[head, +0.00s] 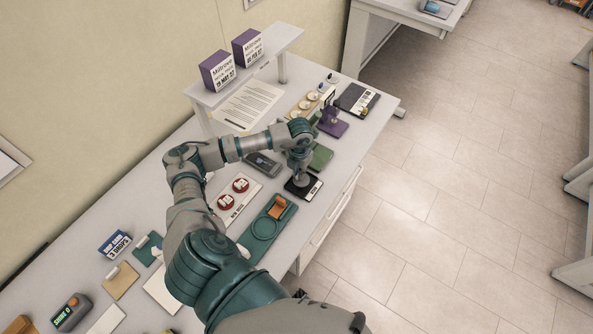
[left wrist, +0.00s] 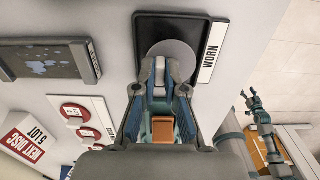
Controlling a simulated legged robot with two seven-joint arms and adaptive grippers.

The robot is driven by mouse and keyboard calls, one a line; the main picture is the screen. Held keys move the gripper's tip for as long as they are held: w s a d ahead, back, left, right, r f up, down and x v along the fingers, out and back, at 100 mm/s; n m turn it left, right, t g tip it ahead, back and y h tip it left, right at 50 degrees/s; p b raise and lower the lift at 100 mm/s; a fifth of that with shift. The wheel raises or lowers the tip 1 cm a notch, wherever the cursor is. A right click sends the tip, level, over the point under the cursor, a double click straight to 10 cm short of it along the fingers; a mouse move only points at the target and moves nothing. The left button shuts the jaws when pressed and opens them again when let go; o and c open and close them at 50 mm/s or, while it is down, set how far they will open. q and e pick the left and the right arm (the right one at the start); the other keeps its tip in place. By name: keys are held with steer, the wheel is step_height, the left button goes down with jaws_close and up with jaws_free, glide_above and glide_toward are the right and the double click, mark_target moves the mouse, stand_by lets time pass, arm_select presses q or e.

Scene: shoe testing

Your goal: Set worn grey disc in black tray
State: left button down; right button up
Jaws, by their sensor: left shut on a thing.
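The black tray (head: 296,191) lies near the table's front edge, with a white WORN label along one side. It also shows in the left wrist view (left wrist: 141,32), at the top. The worn grey disc (left wrist: 178,48) shows inside the tray's outline. In the head view the disc (head: 302,180) is just under my left gripper. My left gripper (head: 301,172) points down over the tray and is shut on the disc; in the left wrist view its fingertips (left wrist: 161,66) meet at the disc's near edge. Whether the disc touches the tray floor is unclear.
A green pad (head: 320,157) and a purple stand (head: 331,122) are beyond the tray. A teal fixture with a round seat (head: 264,228) and a white card with red discs (head: 240,185) are on the nearer side. A dark device (head: 262,164) is to the left.

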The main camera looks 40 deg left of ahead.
arm_select(q)
steer(key=shift+d, duration=0.4)
steer(key=shift+a+f, duration=0.15)
steer(key=shift+a, duration=0.2)
steer(key=shift+a+f, duration=0.1)
steer(key=shift+a, duration=0.15)
steer(key=shift+d, duration=0.35)
steer(key=shift+d+f+b, duration=0.15)
steer(key=shift+d+b, duration=0.1)
steer(key=shift+b, duration=0.05)
steer(key=shift+f, duration=0.2)
steer(key=shift+a+f, duration=0.1)
steer(key=shift+a+f+b, duration=0.4)
steer(key=shift+f+b, duration=0.05)
steer(key=c, duration=1.4)
jaws_free()
steer(key=shift+o, duration=1.2)
steer(key=shift+d+r, duration=0.1)
steer(key=shift+d, duration=0.1)
steer(key=shift+d+r, duration=0.1)
steer(key=shift+d, duration=0.05)
steer(key=shift+r, duration=0.25)
step_height(320, 180, up, 11)
steer(key=shift+r, duration=0.15)
arm_select(e)
steer(key=shift+f, duration=0.7)
